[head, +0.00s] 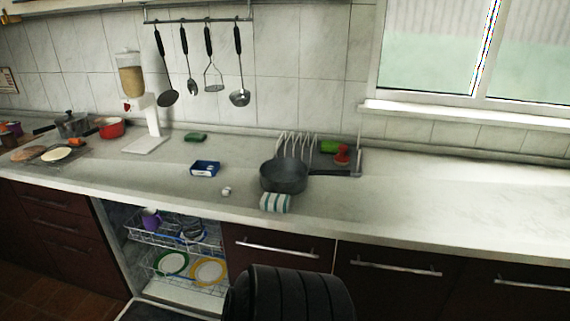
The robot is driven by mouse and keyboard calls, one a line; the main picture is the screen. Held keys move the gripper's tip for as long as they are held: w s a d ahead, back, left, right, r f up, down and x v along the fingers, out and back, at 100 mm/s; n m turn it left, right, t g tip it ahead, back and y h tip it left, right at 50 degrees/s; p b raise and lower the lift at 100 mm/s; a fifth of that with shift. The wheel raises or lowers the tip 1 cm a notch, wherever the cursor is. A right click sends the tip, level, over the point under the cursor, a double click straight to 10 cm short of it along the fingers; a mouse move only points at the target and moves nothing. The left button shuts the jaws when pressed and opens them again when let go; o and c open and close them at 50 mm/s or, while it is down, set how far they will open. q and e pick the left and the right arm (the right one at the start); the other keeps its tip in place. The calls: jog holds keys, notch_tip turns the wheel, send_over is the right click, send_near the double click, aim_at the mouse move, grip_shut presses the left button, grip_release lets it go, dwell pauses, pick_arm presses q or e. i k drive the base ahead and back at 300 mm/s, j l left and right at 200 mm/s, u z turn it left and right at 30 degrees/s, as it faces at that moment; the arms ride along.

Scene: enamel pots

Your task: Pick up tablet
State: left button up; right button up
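A small whitish object (226,191) lies on the counter near its front edge, left of the dark pan. It may be the tablet, but it is too small to make out clearly. A small blue and white box (205,168) stands behind it and a little to the left. Neither of my grippers is in view. A black ribbed part at the bottom centre looks like my own body.
A dark pan (284,177) and a striped cloth (275,202) sit right of the small object. Below is an open dishwasher with racks (172,237) holding plates and a purple mug (151,218). The counter's right side (450,200) is clear.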

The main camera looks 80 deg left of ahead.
aim_at(226, 191)
jog(key=u, duration=3.15)
